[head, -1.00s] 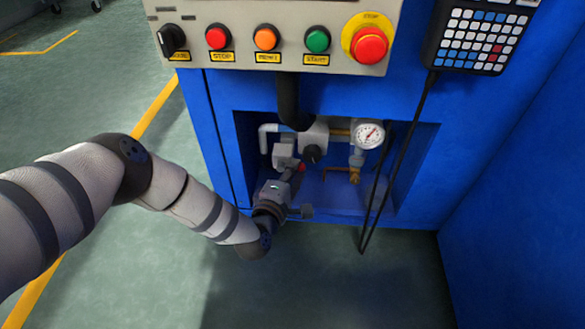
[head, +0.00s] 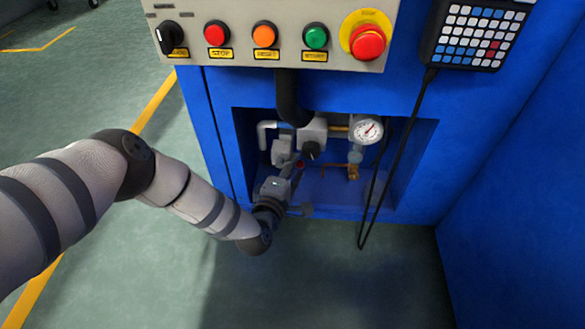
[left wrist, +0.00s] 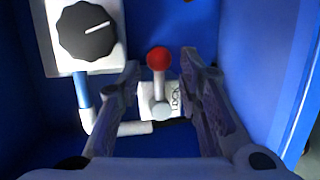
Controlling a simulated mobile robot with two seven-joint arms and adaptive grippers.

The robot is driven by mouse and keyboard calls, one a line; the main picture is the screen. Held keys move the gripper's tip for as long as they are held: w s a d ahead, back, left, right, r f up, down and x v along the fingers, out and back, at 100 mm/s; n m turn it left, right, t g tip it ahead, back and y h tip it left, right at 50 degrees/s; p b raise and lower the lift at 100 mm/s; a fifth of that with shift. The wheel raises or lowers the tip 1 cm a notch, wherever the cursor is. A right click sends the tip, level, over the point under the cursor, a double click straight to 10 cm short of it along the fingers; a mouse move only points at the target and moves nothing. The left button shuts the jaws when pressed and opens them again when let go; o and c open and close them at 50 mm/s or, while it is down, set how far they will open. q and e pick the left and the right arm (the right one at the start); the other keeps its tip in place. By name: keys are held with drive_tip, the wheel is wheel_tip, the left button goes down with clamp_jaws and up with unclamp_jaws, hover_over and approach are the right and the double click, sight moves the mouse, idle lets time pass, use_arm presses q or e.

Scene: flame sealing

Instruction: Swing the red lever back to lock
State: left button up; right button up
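The lever has a round red knob (left wrist: 159,58) on a short grey shaft, mounted on a white block with a partly readable label (left wrist: 174,97). In the left wrist view it stands between the two dark fingers of my left gripper (left wrist: 160,70), which are apart with a gap on both sides. My right gripper is not in view.
A black rotary knob (left wrist: 87,30) on a white block sits close to the lever. A pressure gauge (head: 366,130), pipes and a brass fitting (head: 353,172) are to the right in the recess. A black cable (head: 398,170) hangs in front. The control panel (head: 270,62) overhangs above.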

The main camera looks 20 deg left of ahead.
use_arm(q)
drive_tip(key=s+r, duration=0.2)
drive_tip(key=s, duration=0.9)
drive_tip(key=shift+s+d+r, duration=0.15)
drive_tip(key=shift+s, duration=0.25)
